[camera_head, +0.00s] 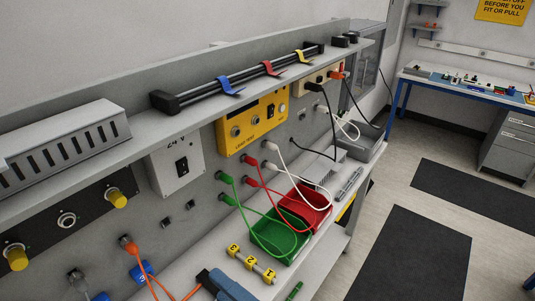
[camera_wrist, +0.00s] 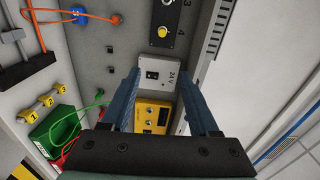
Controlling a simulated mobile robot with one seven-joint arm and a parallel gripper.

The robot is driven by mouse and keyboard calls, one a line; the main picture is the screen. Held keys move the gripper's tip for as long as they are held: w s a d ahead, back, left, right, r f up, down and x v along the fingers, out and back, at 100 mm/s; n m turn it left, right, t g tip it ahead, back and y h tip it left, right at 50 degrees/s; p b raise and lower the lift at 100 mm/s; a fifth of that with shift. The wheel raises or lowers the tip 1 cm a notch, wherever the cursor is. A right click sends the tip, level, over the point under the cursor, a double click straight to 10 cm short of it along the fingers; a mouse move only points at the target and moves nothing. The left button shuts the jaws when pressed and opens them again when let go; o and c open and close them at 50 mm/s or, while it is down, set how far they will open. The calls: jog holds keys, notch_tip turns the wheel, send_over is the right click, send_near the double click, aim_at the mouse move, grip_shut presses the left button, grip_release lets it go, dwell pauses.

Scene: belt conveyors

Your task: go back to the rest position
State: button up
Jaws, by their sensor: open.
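My gripper (camera_wrist: 160,72) shows in the wrist view. Its two blue fingers stand wide apart, with nothing between them. Past the fingertips are the grey 24 V unit (camera_wrist: 152,72) and the yellow test box (camera_wrist: 152,117) on the wall panel, apart from my gripper. In the head view, the 24 V unit (camera_head: 176,165) and yellow test box (camera_head: 252,122) are near the middle. A blue and black part (camera_head: 228,287) is cut off at the bottom edge there; I cannot tell whether it is my gripper.
A green bin (camera_head: 262,246) and a red bin (camera_head: 320,212) stand on the bench with cables draped over them. Numbered yellow blocks (camera_head: 252,262) lie in front. A shelf (camera_head: 140,125) juts out above the panel. Open floor with dark mats (camera_head: 410,255) lies right.

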jog(key=w+d+r+n+t+h, duration=0.1)
jog(key=w+r+n+t+h, duration=0.3)
jog(key=r, duration=0.4)
jog(key=w+d+r+n+t+h, duration=0.1)
jog(key=w+r+t+h, duration=0.2)
jog(key=w+r, duration=0.5)
jog(key=s+d+r+n+t+h, duration=0.1)
jog(key=s+r+t+h, duration=0.2)
jog(key=r, duration=0.8)
jog(key=s+d+r+n+t+h, duration=0.1)
jog(key=s+r+t+h, duration=0.2)
jog(key=r, duration=0.9)
jog(key=s+t+b, duration=0.1)
jog(key=s+t, duration=0.2)
jog(key=s, duration=0.1)
jog(key=shift+s+d+r+h, duration=0.2)
jog(key=shift+s+d+h, duration=0.1)
jog(key=shift+h, duration=0.1)
